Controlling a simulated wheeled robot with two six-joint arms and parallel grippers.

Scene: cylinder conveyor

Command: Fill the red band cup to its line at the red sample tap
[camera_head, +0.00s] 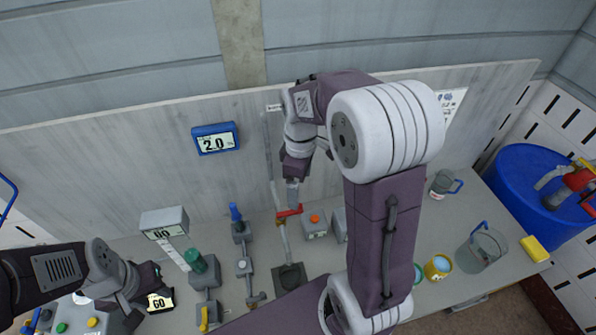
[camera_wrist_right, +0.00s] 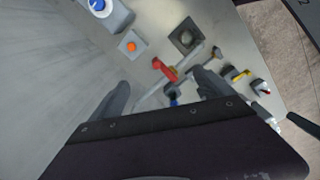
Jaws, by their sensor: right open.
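The red tap handle (camera_head: 289,212) sits on a grey pipe in front of the back panel. It also shows in the right wrist view (camera_wrist_right: 163,70). My right gripper (camera_head: 293,203) is just above the handle; in the wrist view its fingers (camera_wrist_right: 161,86) are apart, with the handle seen beyond the gap. Contact cannot be told. A dark square pad (camera_head: 291,277) lies below the tap, with a round grey shape on it in the wrist view (camera_wrist_right: 185,38). I cannot make out a red band on any cup. My left gripper (camera_head: 145,282) is at the lower left, its jaws unclear.
A green-topped tap (camera_head: 196,261) and a blue-topped tap (camera_head: 236,213) stand left of the red one. A box with an orange button (camera_head: 315,220) stands right. A jug (camera_head: 482,249), a grey mug (camera_head: 443,184) and a yellow cup (camera_head: 438,267) stand further right.

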